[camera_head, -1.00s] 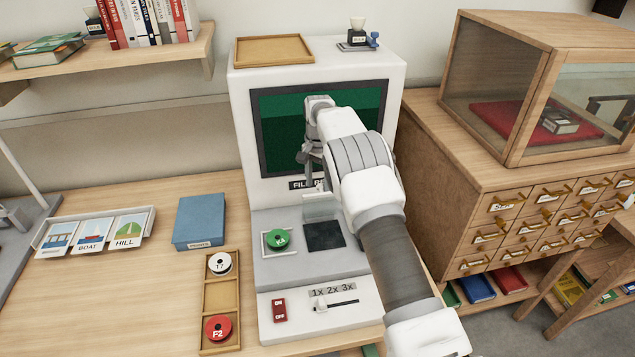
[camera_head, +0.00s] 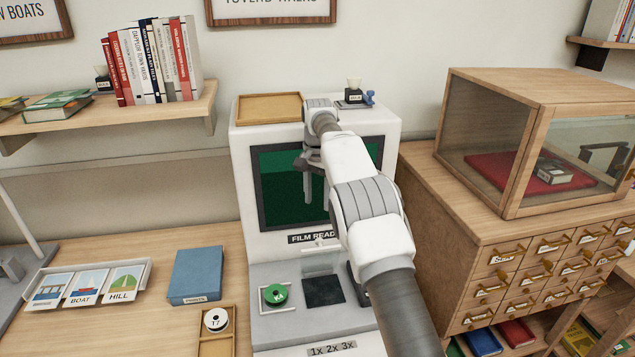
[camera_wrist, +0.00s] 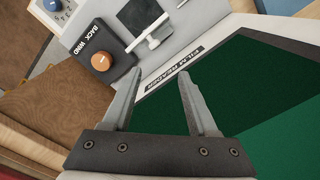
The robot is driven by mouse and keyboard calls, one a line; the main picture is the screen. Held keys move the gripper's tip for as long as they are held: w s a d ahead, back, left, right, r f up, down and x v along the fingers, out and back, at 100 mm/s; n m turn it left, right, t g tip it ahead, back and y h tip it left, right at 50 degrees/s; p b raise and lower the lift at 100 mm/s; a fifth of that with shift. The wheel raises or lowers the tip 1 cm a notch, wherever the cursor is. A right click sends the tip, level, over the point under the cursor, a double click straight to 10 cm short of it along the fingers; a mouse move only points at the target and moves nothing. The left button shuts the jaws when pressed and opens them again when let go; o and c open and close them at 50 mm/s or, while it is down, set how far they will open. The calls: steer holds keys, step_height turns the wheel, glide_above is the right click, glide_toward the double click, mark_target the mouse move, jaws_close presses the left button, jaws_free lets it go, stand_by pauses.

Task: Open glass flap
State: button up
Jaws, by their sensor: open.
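The white film reader (camera_head: 243,205) stands on the desk with a green screen. On its lower ledge is a dark square plate (camera_head: 323,291), with a pale flap-like piece and bar (camera_head: 320,247) behind it. This may be the glass flap; clear glass is hard to make out. In the wrist view the plate (camera_wrist: 140,14) and pale bar (camera_wrist: 157,41) lie beyond the fingertips. My gripper (camera_head: 316,197) is open and empty in front of the screen, above the bar and apart from it. Its spread fingers also show in the wrist view (camera_wrist: 160,73).
A dark BACK WIND box with an orange knob (camera_wrist: 100,62) stands beside the plate, mostly hidden by my arm in the head view. A green reel (camera_head: 275,294) is left of the plate. A glass-sided case (camera_head: 590,165) sits on the drawer cabinet (camera_head: 430,205) at right.

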step_height(320, 180, up, 4)
steer(key=shift+r+p, duration=0.1)
steer(key=shift+p, duration=0.6)
steer(key=shift+r, duration=0.1)
steer(key=s+d+r+n+t, duration=0.1)
steer(key=s+d+r, duration=0.2)
steer(key=r, duration=0.3)
steer(key=s+d+r, duration=0.3)
steer(key=r, duration=0.3)
steer(key=s+d+r+n+t, duration=0.1)
steer(key=s+d+r, duration=0.1)
steer(key=s+r, duration=0.3)
steer(key=s+d+r+n+t, duration=0.1)
steer(key=s+d+r, duration=0.1)
steer(key=s, duration=0.5)
steer(key=s+d+f+n+t, duration=0.1)
steer(key=s+f, duration=0.3)
steer(key=s, duration=0.9)
steer(key=s+d+f+n+t, duration=0.1)
steer(key=s+d+f+n, duration=0.1)
steer(key=s, duration=1)
step_height(320, 180, down, 3)
steer(key=shift+s+d+r+n+t, duration=0.15)
steer(key=shift+s+d+n+t, duration=0.15)
steer(key=shift+s+d+n, duration=0.15)
